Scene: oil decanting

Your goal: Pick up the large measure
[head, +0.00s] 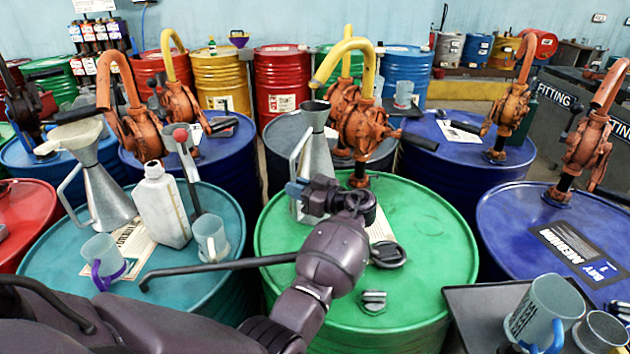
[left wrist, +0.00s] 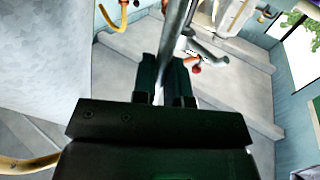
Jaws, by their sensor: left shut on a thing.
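The large measure (head: 316,128) is a grey metal can with a conical body, a flared mouth and a side handle. It is upright over the green drum (head: 430,230), in front of the rusty pump. My left gripper (head: 298,190) is at the measure's handle, low on its left side, and hides part of the lower body. In the left wrist view the jaws (left wrist: 168,78) are shut on the grey handle bar (left wrist: 177,40), with the measure's pale grey wall (left wrist: 50,60) close on the left. Whether its base touches the drum, I cannot tell. My right gripper is not in view.
A rusty pump (head: 362,125) with a yellow spout stands right behind the measure. A black cap (head: 388,254) lies on the green drum. A teal drum (head: 50,250) at left holds another metal measure (head: 105,195), a white jug (head: 162,208) and clear cups. A tray (head: 480,310) stands at right.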

